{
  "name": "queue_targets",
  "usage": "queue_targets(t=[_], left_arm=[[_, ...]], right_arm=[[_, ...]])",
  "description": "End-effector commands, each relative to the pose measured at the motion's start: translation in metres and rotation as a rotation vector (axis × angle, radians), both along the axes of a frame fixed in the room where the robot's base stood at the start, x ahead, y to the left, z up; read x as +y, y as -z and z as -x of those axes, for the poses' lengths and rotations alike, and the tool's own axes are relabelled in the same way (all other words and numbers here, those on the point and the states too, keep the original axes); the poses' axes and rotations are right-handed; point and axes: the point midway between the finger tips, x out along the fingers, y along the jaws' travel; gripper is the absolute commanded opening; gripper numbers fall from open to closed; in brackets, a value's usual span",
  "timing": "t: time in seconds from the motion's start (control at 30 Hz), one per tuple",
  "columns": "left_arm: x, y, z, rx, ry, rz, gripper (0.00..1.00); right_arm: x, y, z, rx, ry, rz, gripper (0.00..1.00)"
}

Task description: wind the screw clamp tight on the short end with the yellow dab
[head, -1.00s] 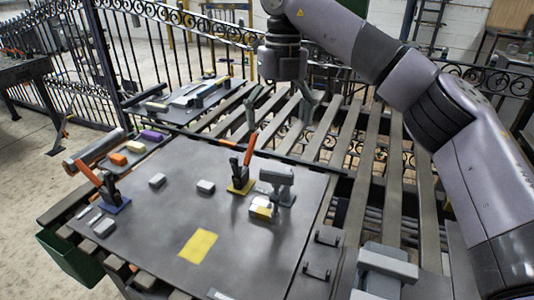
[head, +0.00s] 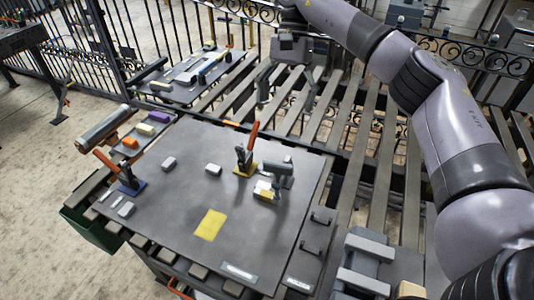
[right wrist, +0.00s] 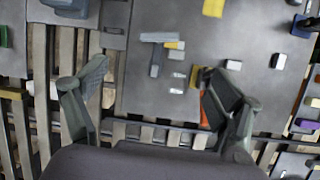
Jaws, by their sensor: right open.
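A grey screw clamp (head: 279,168) stands near the right edge of the dark grey board (head: 180,235). In the right wrist view it is a grey T-shaped piece (right wrist: 155,65). A short pale end with a yellow dab (head: 264,190) sits right beside it; contact cannot be told. Yellow also shows at the clamp's head in the wrist view. My right gripper (head: 286,98) is open and empty, above the slats beyond the board's far edge, apart from the clamp. Its two spread fingers frame the wrist view (right wrist: 155,95). My left gripper is not in view.
An orange-handled toggle clamp on a yellow base (head: 246,168) stands just left of the screw clamp. Another on a blue base (head: 130,187) is at the board's left. Small grey blocks (head: 169,163) and a yellow patch (head: 210,224) lie between. A black fence is behind.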

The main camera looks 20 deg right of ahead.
Motion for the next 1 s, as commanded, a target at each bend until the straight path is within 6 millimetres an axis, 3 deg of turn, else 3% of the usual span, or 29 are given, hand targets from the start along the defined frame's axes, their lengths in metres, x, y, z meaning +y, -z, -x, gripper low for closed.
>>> queue_targets(t=[0.13, 0.37, 0.57, 1.0], left_arm=[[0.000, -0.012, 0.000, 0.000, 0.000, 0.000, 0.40], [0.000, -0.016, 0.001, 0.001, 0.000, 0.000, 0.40], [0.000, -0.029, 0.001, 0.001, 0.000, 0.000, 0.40], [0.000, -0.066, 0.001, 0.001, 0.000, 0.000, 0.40]], right_arm=[[-0.010, -0.004, 0.003, -0.023, -0.140, -0.058, 0.87], [-0.011, 0.004, 0.007, -0.032, -0.203, -0.082, 0.87], [-0.002, 0.034, 0.018, -0.029, -0.201, -0.081, 0.87], [0.021, 0.120, 0.046, -0.029, -0.199, -0.081, 0.87]])
